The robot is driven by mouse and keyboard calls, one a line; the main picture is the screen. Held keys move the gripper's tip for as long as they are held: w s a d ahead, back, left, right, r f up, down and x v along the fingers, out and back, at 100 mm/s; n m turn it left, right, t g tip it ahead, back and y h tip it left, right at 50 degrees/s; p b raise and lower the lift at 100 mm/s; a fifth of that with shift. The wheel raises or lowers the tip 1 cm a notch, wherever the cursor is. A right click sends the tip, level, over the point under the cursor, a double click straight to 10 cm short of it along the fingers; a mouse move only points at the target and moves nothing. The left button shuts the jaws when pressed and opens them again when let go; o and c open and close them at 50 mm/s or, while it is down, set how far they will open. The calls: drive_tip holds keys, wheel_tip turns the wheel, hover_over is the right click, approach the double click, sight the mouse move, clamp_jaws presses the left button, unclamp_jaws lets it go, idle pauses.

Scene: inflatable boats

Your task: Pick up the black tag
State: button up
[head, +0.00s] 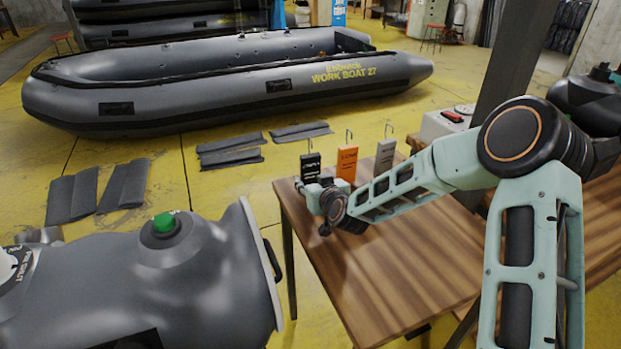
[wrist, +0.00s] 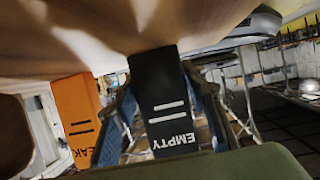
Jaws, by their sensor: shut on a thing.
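The black tag (head: 311,166) stands upright at the far left corner of the wooden table in the head view, with a thin wire hook on top. In the wrist view the black tag (wrist: 165,95) fills the middle and shows white "EMPTY" lettering and white bars. My gripper (head: 309,186) is at the tag in the head view. In the wrist view my gripper (wrist: 162,108) has one finger on each side of the tag and is shut on it. The tag's end meets the wood surface in the wrist view; I cannot tell whether it still touches.
An orange tag (head: 347,161) stands close to the right of the black one, and a grey tag (head: 385,154) beyond it. The orange tag (wrist: 78,115) is left in the wrist view. The table (head: 400,290) is bare in front. A white box (head: 443,122) stands behind.

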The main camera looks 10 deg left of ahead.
sight(304, 163)
drive_tip(key=shift+r, duration=0.2)
drive_tip(key=shift+r, duration=0.55)
drive_tip(key=s+r, duration=0.1)
drive_tip(key=r, duration=0.1)
drive_tip(key=s+r, duration=0.2)
drive_tip(key=r, duration=0.1)
drive_tip(key=s+r+p, duration=0.1)
drive_tip(key=r, duration=0.1)
drive_tip(key=shift+s+d+r, duration=0.1)
drive_tip(key=shift+s+r, duration=0.05)
drive_tip(key=shift+s, duration=0.05)
drive_tip(key=s+r, duration=0.4)
drive_tip(key=s, duration=0.5)
wheel_tip(304, 163, up, 8)
drive_tip(key=p, duration=0.5)
drive_tip(key=w+d+f+m+t+h+b, duration=0.1)
drive_tip(key=w+d+f+m+h, duration=0.15)
drive_tip(key=d, duration=0.85)
drive_tip(key=w+d+f+m+h+b, duration=0.1)
drive_tip(key=w+d+m+h+b, duration=0.15)
drive_tip(key=d, duration=0.85)
drive_tip(key=w+d+f+m+t+h+b, duration=0.1)
drive_tip(key=w+d+f+h, duration=0.15)
drive_tip(key=d, duration=0.75)
wheel_tip(304, 163, up, 18)
drive_tip(key=p, duration=1.8)
drive_tip(key=shift+w, duration=0.4)
drive_tip(key=shift+f, duration=0.1)
